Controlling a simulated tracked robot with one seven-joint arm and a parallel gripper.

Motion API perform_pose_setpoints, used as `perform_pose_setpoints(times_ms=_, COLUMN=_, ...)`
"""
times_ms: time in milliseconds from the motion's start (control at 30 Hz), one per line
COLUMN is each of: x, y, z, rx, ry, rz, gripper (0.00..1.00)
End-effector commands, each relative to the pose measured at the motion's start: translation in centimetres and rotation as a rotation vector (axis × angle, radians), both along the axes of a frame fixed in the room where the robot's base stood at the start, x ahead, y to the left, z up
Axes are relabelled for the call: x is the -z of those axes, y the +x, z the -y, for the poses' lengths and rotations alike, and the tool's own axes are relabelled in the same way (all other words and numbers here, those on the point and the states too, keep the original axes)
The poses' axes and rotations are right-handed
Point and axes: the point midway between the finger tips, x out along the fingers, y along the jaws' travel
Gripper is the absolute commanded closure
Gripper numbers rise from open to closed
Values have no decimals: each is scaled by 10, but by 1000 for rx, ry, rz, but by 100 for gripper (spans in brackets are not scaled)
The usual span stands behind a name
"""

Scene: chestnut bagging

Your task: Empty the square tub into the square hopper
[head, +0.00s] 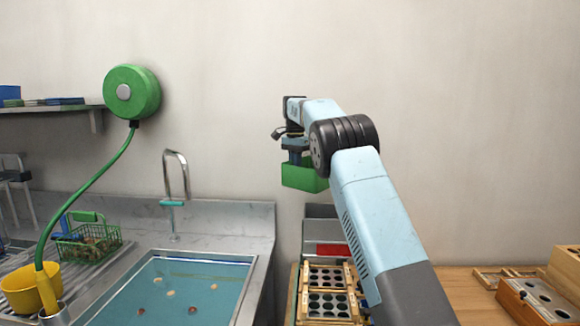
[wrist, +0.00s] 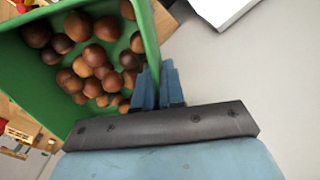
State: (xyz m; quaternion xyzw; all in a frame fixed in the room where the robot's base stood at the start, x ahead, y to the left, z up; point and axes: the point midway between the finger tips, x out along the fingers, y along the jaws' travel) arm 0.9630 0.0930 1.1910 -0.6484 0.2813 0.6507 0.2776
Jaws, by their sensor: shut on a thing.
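The green square tub (head: 304,178) is held up in the air in front of the back wall. In the wrist view the tub (wrist: 150,35) shows its inside, with several brown chestnuts (wrist: 95,58) in it. My gripper (wrist: 158,85) is shut on one wall of the tub; its blue fingers straddle the rim. In the head view my gripper (head: 294,154) is just above the tub and partly hidden. A grey box-like bin (head: 321,212) with a red patch stands below the tub; it may be the square hopper, but its opening cannot be made out.
Wooden frames with round holes (head: 328,290) stand in front of the grey bin. A water-filled sink (head: 190,290), a green wire basket (head: 88,243) and a yellow bucket (head: 32,290) are at left. More holed wooden boxes (head: 535,297) are at right. A pale object (wrist: 222,8) shows in the wrist view.

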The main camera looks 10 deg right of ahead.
Motion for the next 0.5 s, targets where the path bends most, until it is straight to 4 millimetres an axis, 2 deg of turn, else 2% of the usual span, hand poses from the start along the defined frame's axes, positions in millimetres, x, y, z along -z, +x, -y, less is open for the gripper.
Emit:
perform_pose_setpoints(times_ms=33, x=-1, y=-1, z=-10, rx=-11, ry=1, rz=1, gripper=100)
perform_pose_setpoints(times_ms=133, x=-1, y=-2, z=-18, rx=-21, ry=1, rz=1, gripper=100)
perform_pose_setpoints(times_ms=500, x=-3, y=-4, z=-23, rx=-28, ry=27, rz=25, gripper=100)
